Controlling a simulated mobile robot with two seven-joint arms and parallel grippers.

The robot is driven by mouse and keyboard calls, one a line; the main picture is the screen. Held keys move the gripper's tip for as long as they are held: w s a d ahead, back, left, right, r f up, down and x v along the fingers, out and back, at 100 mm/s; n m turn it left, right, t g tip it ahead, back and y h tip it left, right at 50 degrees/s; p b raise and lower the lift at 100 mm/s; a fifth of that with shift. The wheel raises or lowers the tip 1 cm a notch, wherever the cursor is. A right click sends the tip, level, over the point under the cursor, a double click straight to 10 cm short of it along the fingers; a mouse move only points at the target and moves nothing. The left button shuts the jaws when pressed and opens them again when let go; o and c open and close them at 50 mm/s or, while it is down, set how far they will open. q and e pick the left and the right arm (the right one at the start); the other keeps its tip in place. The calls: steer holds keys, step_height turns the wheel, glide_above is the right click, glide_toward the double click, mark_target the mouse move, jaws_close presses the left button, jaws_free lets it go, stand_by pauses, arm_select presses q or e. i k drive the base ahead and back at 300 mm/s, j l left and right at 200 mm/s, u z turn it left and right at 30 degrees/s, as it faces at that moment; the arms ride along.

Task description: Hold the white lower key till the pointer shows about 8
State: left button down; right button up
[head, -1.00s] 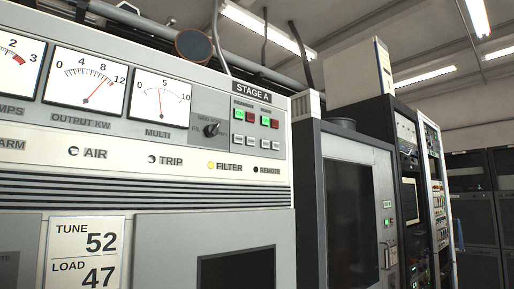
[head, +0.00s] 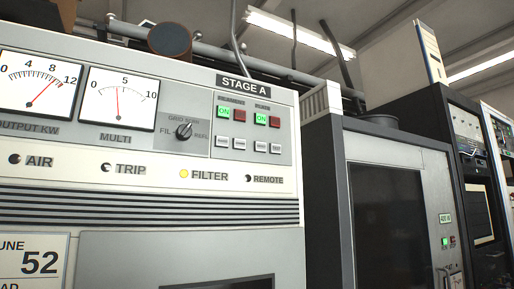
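The STAGE A panel (head: 243,84) fills the left of the head view. A row of small white keys sits under its green and red buttons: the far left key (head: 223,142), two middle keys (head: 250,145) and the far right key (head: 275,147). Their labels are too small to read surely, so I cannot tell which is the lower key. The OUTPUT KW meter (head: 36,88), partly cut by the left edge, has its red pointer between 8 and 12. The MULTI meter (head: 118,98) has its pointer a little below 5. Neither gripper is in view.
A selector knob (head: 184,131) is left of the keys. Two green ON buttons (head: 223,111) and red buttons (head: 274,122) are above them. The yellow FILTER lamp (head: 184,174) is lit. A grey cabinet with a dark window (head: 385,215) stands to the right, with black racks (head: 470,130) beyond.

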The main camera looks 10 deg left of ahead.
mark_target(239, 143)
steer(key=i+l, duration=0.1)
steer(key=l, duration=0.25)
steer(key=i+l+u, duration=0.1)
steer(key=l, duration=0.25)
steer(key=i+l, duration=0.15)
steer(key=l, duration=0.2)
steer(key=i+l, duration=0.1)
steer(key=l, duration=0.25)
steer(key=u, duration=0.05)
